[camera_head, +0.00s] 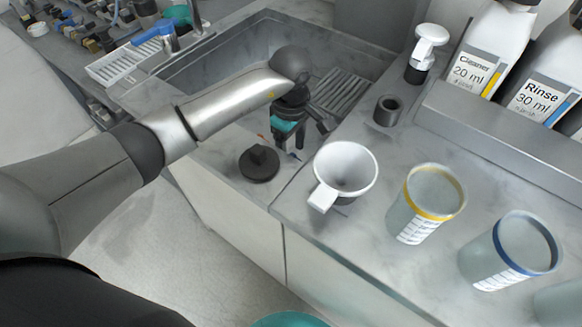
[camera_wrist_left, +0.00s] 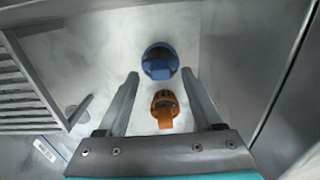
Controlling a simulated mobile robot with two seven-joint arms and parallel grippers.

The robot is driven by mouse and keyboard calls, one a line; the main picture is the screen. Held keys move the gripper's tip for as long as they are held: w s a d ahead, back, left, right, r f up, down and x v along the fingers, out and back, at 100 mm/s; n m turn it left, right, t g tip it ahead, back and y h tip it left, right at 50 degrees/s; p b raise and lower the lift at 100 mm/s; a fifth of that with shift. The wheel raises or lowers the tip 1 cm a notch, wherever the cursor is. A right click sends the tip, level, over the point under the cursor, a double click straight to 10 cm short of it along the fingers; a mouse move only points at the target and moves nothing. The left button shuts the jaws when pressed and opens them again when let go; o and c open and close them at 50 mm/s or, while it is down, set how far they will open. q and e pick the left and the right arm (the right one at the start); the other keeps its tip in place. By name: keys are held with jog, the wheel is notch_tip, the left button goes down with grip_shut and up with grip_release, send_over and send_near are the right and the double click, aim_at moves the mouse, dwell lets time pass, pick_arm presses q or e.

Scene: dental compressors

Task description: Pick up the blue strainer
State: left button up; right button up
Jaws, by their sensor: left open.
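The blue strainer (camera_wrist_left: 160,62) lies on the pale grey surface in the left wrist view. It is beyond and roughly between the fingertips. An orange strainer (camera_wrist_left: 165,108) lies closer to the gripper base, between the fingers. My left gripper (camera_wrist_left: 160,74) is open and empty, pointing down above them. In the head view my left gripper (camera_head: 303,141) is over the counter strip in front of the sink. There it hides most of both strainers; only small blue (camera_head: 295,155) and orange (camera_head: 262,137) bits show. My right gripper is not in view.
A white funnel (camera_head: 345,170), a yellow-rimmed cup (camera_head: 425,203) and a blue-rimmed cup (camera_head: 510,250) stand at the right. The sink (camera_head: 225,60) lies behind. Bottles (camera_head: 487,50) stand on a ledge.

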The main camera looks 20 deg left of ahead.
pick_arm(q)
jog(key=shift+f, duration=0.7)
grip_shut()
dwell(0.4)
